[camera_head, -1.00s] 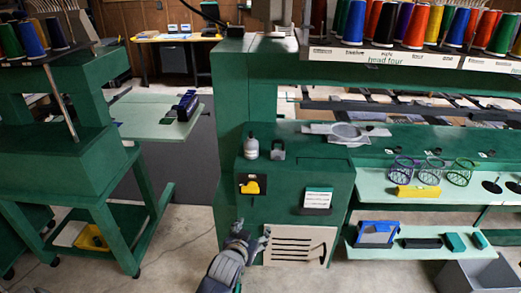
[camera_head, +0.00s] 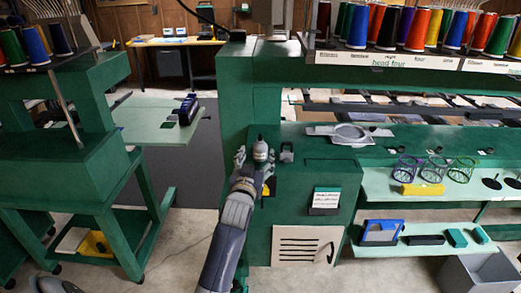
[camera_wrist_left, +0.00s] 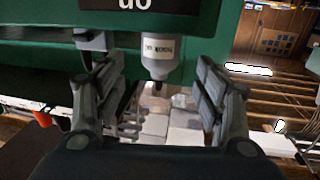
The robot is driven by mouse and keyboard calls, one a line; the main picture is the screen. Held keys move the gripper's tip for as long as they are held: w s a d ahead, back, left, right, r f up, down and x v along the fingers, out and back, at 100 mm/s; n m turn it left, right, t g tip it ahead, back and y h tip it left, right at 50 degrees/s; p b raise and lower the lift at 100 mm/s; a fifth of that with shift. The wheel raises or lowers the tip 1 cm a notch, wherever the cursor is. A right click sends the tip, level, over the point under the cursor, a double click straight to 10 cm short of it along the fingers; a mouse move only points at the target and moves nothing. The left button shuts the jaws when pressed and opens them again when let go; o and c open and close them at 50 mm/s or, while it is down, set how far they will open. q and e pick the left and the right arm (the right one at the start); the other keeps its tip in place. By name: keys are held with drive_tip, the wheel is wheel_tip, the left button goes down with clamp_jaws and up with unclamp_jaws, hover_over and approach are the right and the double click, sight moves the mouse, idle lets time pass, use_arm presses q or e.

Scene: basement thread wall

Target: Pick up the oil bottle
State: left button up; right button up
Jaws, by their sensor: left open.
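The oil bottle (camera_head: 260,151) is a small grey-white bottle with a dark nozzle, upright on the ledge of the green machine. In the left wrist view the bottle (camera_wrist_left: 160,58) looks upside down and its label shows. My left gripper (camera_head: 256,164) is at the bottle, in front of it in the head view. Its two fingers stand apart, one to each side of the bottle in the wrist view. I see no clear contact with the bottle. The gripper and arm hide part of the ledge front. My right gripper is not in view.
A dark grey padlock-shaped thing (camera_head: 287,152) stands just right of the bottle. A grey hoop frame (camera_head: 350,133) lies further right on the machine (camera_head: 313,180). Thread cones (camera_head: 416,29) stand above. A yellow item (camera_head: 422,190) lies on the right shelf.

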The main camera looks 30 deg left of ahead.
sight(259, 152)
use_arm(q)
drive_tip(key=shift+w+a, duration=0.3)
drive_tip(key=shift+w, duration=0.35)
drive_tip(key=shift+w+a+p, duration=0.15)
drive_tip(key=shift+w+p, duration=0.2)
drive_tip(key=shift+f+p+x, duration=0.15)
drive_tip(key=shift+p+x, duration=0.15)
drive_tip(key=shift+x, duration=0.8)
drive_tip(key=shift+f+p+x, duration=0.1)
drive_tip(key=shift+p+x, duration=0.2)
drive_tip(key=shift+x, duration=0.8)
drive_tip(key=c, duration=1.2)
